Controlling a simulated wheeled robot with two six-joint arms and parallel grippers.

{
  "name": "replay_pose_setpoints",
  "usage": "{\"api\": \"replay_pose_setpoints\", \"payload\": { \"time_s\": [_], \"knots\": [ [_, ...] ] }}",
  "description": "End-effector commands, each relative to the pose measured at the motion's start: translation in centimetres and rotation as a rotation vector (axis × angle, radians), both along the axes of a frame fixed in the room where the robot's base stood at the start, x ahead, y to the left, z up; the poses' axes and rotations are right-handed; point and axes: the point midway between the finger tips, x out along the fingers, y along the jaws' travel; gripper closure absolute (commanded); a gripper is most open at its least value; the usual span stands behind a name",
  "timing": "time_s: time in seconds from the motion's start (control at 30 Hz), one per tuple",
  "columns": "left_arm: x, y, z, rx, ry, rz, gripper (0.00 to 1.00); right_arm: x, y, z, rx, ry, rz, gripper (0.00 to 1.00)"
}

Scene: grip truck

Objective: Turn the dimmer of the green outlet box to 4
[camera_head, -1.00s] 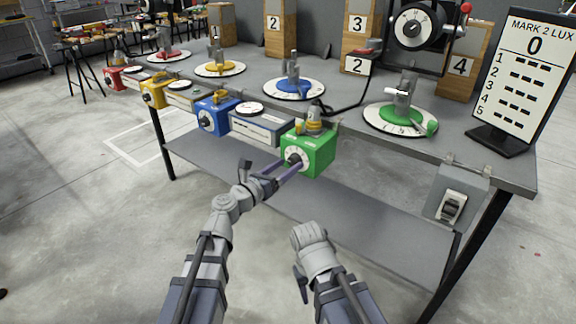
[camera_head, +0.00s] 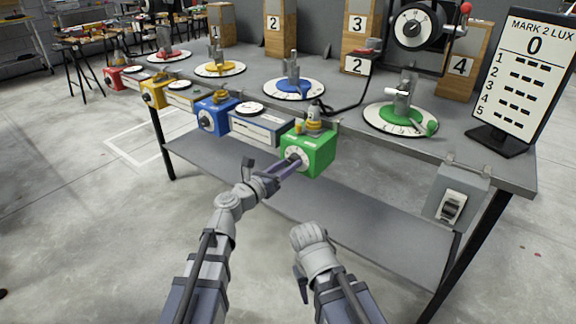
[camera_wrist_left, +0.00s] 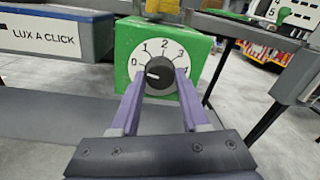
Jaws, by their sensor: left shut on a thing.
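The green outlet box (camera_head: 318,158) hangs at the front edge of the workbench. Its front has a white dial plate with a dark dimmer knob (camera_wrist_left: 159,76). In the left wrist view the numbers 0, 1, 2 and 3 show around the knob; the part right of 3 is hard to read. The knob's white mark points left, close to 0. My left gripper (camera_head: 290,163) has its purple fingers shut on the two sides of the knob. They also show in the left wrist view (camera_wrist_left: 160,84).
Blue (camera_head: 215,117), yellow (camera_head: 153,94) and red (camera_head: 114,79) outlet boxes line the bench edge to the left. A grey switch box (camera_head: 457,196) hangs to the right. The display board (camera_head: 523,75) reads 0. A lower shelf (camera_head: 330,215) runs under the bench.

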Motion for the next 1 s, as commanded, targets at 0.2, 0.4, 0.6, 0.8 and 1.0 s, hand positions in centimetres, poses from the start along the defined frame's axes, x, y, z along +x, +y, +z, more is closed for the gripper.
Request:
{"api": "replay_pose_setpoints", "payload": {
  "time_s": [0.2,0.4,0.6,0.8,1.0],
  "knots": [
    [-0.01,0.01,0.0,0.0,0.0,0.0,1.0,0.0,0.0,0.0,0.0,0.0,0.0,0.5],
    [0.0,0.0,0.02,0.015,-0.011,0.0,1.0,0.0,0.0,0.04,0.0,0.0,0.0,0.5],
    [0.01,-0.01,0.07,0.088,-0.065,0.0,1.0,0.0,0.0,0.19,0.0,0.0,0.0,0.5],
    [0.0,-0.02,0.11,0.224,-0.162,0.0,1.0,0.0,-0.01,0.41,0.0,0.0,-0.001,0.5],
    [-0.01,-0.02,0.14,0.378,-0.274,0.0,1.0,0.0,0.0,0.64,0.0,0.0,-0.001,0.5]
  ]
}}
